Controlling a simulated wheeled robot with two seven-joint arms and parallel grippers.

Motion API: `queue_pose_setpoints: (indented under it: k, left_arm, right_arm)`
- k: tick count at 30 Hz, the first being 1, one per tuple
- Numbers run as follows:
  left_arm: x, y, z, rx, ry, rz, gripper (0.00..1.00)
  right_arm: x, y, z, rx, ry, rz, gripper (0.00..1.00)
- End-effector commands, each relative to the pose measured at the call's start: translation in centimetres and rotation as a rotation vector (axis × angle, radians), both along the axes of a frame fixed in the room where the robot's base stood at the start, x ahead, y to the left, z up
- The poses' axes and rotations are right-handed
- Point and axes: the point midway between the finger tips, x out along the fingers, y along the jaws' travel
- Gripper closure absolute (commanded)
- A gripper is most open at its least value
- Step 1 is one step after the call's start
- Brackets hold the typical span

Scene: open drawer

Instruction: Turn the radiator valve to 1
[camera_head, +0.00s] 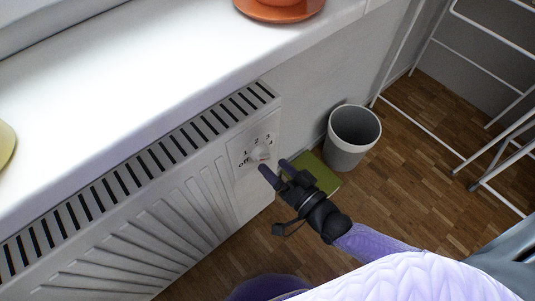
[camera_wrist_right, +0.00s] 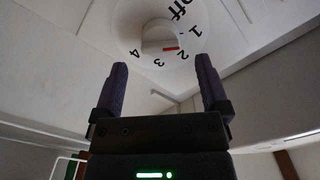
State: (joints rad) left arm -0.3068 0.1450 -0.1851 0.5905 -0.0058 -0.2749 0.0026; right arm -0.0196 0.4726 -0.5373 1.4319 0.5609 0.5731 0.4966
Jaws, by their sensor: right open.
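The radiator valve is a white knob (camera_head: 261,153) on the radiator's upper right end, with "off", 1, 2, 3 and others printed around it. In the right wrist view, the knob (camera_wrist_right: 157,33) shows at the top with a red mark on its lower right side, nearest the 2; its exact setting is hard to tell. My right gripper (camera_head: 273,166) is open and empty, its two dark fingers pointing at the knob from just below right. In the wrist view, the right gripper's fingertips (camera_wrist_right: 161,65) are spread wide, below the knob and apart from it. My left gripper is not in view.
The white radiator (camera_head: 150,215) runs under a white sill (camera_head: 130,90). An orange saucer (camera_head: 282,10) sits on the sill. A grey bin (camera_head: 345,157) and a green item (camera_head: 325,178) are on the wooden floor, right of my gripper. A white rack (camera_head: 440,150) stands further right.

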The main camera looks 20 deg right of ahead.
Motion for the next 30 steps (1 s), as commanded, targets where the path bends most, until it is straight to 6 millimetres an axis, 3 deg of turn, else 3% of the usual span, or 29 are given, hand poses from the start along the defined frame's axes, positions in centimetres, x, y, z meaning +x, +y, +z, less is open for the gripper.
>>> queue_pose_setpoints:
  k: [4, 9, 23, 26, 29, 30]
  left_arm:
    - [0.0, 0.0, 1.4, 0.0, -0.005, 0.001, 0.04]
    - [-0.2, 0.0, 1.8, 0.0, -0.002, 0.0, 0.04]
    - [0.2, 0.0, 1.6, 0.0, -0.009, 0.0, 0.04]
    - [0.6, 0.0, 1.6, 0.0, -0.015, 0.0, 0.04]
    - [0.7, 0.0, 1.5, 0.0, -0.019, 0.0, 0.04]
    - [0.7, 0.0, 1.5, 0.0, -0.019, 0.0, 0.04]
  right_arm:
    - [-3.5, -1.3, 0.4, -0.002, 0.002, 0.001, 0.05]
    - [-5.5, -2.0, 0.2, 0.001, 0.0, 0.0, 0.05]
    - [-5.7, -2.1, -0.2, -0.007, 0.008, -0.001, 0.05]
    - [-6.9, -2.8, -3.8, -0.136, 0.12, -0.008, 0.05]
    - [-11.3, -4.7, -11.5, -0.406, 0.396, 0.008, 0.05]
    - [-14.1, -5.6, -14.5, -0.514, 0.527, 0.031, 0.05]
